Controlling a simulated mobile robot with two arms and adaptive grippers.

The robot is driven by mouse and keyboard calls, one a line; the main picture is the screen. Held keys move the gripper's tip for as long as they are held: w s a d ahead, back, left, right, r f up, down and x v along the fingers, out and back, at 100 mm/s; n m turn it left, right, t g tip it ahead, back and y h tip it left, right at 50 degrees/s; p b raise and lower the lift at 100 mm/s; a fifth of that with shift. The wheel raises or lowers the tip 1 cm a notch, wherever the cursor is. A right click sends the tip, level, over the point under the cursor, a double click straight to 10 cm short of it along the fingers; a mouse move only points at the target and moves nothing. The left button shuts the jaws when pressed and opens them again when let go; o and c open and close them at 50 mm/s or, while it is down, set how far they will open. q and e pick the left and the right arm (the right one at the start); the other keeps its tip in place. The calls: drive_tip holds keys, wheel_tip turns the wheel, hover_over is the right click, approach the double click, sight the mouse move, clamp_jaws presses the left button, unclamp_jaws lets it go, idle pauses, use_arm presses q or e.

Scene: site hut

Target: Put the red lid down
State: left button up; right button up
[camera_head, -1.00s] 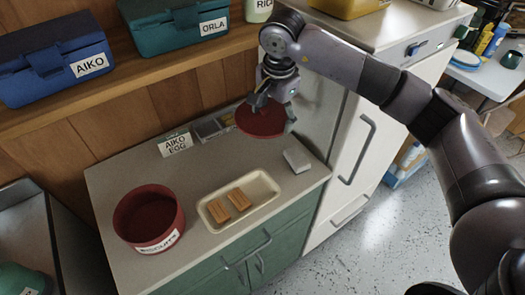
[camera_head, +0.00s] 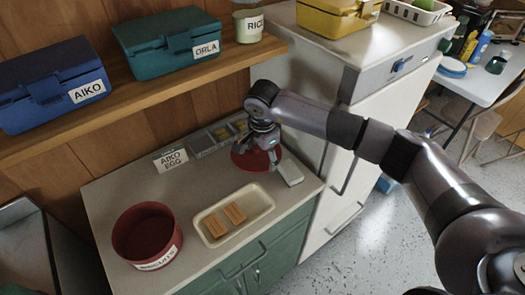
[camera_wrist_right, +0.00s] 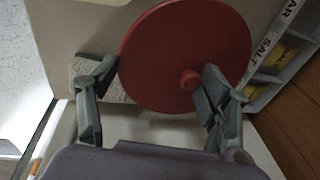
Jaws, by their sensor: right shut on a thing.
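The red lid (camera_head: 243,161) is a flat round disc with a small knob (camera_wrist_right: 190,79). In the head view it is low over the back right of the counter, beside a pale grey block (camera_head: 289,174). I cannot tell whether it touches the counter. My right gripper (camera_head: 263,150) is above the lid and shut on it. In the wrist view the lid (camera_wrist_right: 165,45) lies between the fingers (camera_wrist_right: 158,72), with one finger by the knob. The open red biscuits tin (camera_head: 148,236) stands at the counter's front left. My left gripper is not in view.
A cream tray (camera_head: 262,208) with two brown bars lies between tin and lid. A white fridge (camera_head: 365,130) borders the right. The counter (camera_head: 110,200) is clear at left.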

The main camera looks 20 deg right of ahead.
drive_tip(key=shift+f, duration=0.1)
drive_tip(key=shift+f+b, duration=0.25)
drive_tip(key=shift+b, duration=0.2)
drive_tip(key=o, duration=1.2)
drive_tip(key=shift+o, duration=0.2)
drive_tip(key=shift+r+p, duration=0.55)
drive_tip(key=shift+p, duration=0.1)
wheel_tip(320, 180, up, 12)
drive_tip(key=s+b, duration=0.2)
drive_tip(key=b, duration=0.2)
drive_tip(key=shift+a+f, duration=0.25)
drive_tip(key=shift+a, duration=0.1)
